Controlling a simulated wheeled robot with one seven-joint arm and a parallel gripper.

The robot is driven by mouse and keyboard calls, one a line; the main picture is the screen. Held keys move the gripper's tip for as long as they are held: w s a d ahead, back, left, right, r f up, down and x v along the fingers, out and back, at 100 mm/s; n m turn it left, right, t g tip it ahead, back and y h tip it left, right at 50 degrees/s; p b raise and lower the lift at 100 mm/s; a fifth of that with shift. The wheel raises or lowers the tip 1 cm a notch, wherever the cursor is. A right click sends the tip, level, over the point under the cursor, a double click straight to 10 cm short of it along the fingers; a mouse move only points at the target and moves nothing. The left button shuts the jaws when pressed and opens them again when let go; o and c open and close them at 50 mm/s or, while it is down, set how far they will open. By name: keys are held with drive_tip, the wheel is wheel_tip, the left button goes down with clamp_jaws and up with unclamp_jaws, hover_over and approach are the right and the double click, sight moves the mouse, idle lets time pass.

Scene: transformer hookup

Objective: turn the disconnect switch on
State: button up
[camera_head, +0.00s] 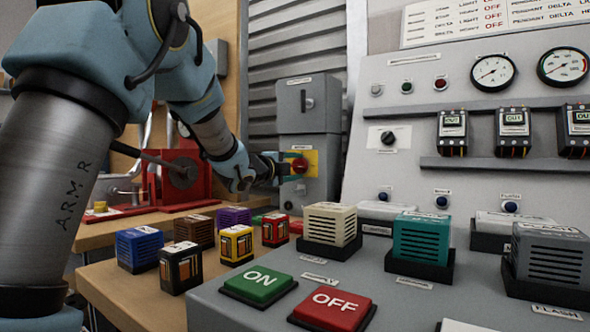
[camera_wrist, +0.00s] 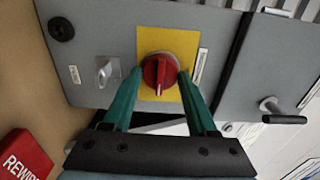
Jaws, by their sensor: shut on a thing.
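The disconnect switch is a red rotary knob (camera_wrist: 159,73) on a yellow plate (camera_wrist: 187,48) on a grey box. In the wrist view its ridge points toward my gripper's base. In the head view the red knob (camera_head: 299,165) and yellow plate (camera_head: 313,158) show on the lower part of the grey cabinet (camera_head: 325,190). My gripper (camera_wrist: 158,78) has its two green fingers on either side of the knob, shut on it. In the head view my gripper (camera_head: 288,166) reaches the knob from the left, and the fingers partly hide it.
A small silver key-like switch (camera_wrist: 107,70) sits beside the yellow plate, and a black handle (camera_wrist: 284,116) stands out on the neighbouring panel. In the head view, several coloured blocks (camera_head: 236,243) stand on the wooden table below my arm, near the green ON button (camera_head: 260,283) and red OFF button (camera_head: 333,306).

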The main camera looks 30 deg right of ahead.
drive_tip(key=o, duration=1.4)
drive_tip(key=shift+c, duration=0.2)
drive_tip(key=v, duration=1)
drive_tip(key=shift+s+a, duration=0.15)
drive_tip(key=shift+a, duration=0.25)
